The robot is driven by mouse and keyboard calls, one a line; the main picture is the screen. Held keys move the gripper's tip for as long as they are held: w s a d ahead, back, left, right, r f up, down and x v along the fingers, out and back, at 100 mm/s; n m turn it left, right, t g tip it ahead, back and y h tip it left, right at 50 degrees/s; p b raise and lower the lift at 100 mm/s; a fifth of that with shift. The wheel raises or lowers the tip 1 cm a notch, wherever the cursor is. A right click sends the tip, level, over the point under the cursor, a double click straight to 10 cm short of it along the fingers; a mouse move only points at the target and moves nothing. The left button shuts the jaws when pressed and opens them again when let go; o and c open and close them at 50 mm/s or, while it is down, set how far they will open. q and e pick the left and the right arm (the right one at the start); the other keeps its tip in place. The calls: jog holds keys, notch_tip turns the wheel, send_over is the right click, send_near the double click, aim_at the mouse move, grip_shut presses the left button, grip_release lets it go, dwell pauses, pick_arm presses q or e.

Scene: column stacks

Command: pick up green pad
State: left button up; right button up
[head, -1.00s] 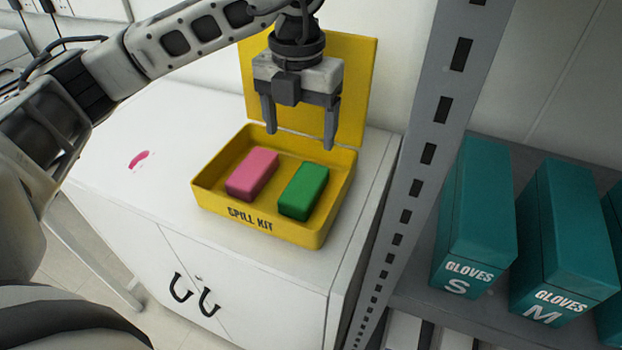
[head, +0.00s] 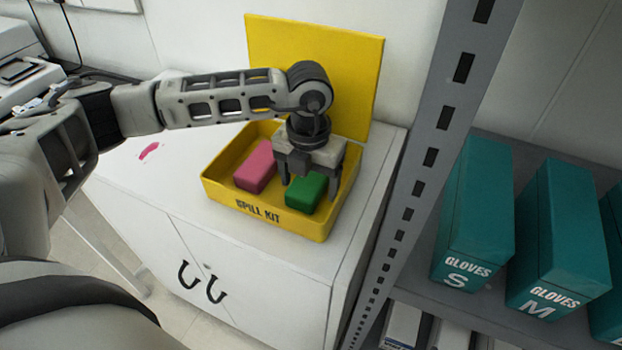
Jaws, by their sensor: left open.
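The green pad (head: 304,194) lies in the right part of the open yellow spill kit box (head: 235,203), which stands on a white cabinet. A pink pad (head: 255,168) lies to its left in the same box. My left gripper (head: 309,190) points down over the green pad. It is open, with one finger at the left side of the pad and the other at its right side. The gripper body hides the far end of the green pad. I cannot tell whether the fingers touch it. My right gripper is not in view.
The box's yellow lid (head: 340,70) stands upright behind it. A grey shelf post (head: 440,140) rises right of the cabinet, with teal glove boxes (head: 477,215) on the shelf beyond. A pink mark (head: 149,151) is on the cabinet top (head: 180,165), which is otherwise clear at left.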

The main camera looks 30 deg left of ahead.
aim_at(309, 180)
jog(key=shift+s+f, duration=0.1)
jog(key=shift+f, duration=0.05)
pick_arm(q)
jog(key=c, duration=1.1)
jog(key=shift+o, duration=0.2)
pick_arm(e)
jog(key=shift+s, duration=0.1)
pick_arm(q)
jog(key=shift+r, duration=0.45)
notch_tip(309, 180, up, 2)
jog(key=shift+r+b, duration=0.15)
jog(key=shift+b, duration=0.5)
jog(key=s+a+r+b, duration=0.2)
jog(key=s+a+r, duration=0.1)
jog(key=s+r, duration=0.6)
jog(key=s, duration=0.4)
jog(key=shift+s+a+r, duration=0.15)
jog(key=shift+s+r, duration=0.2)
jog(key=shift+r, duration=0.05)
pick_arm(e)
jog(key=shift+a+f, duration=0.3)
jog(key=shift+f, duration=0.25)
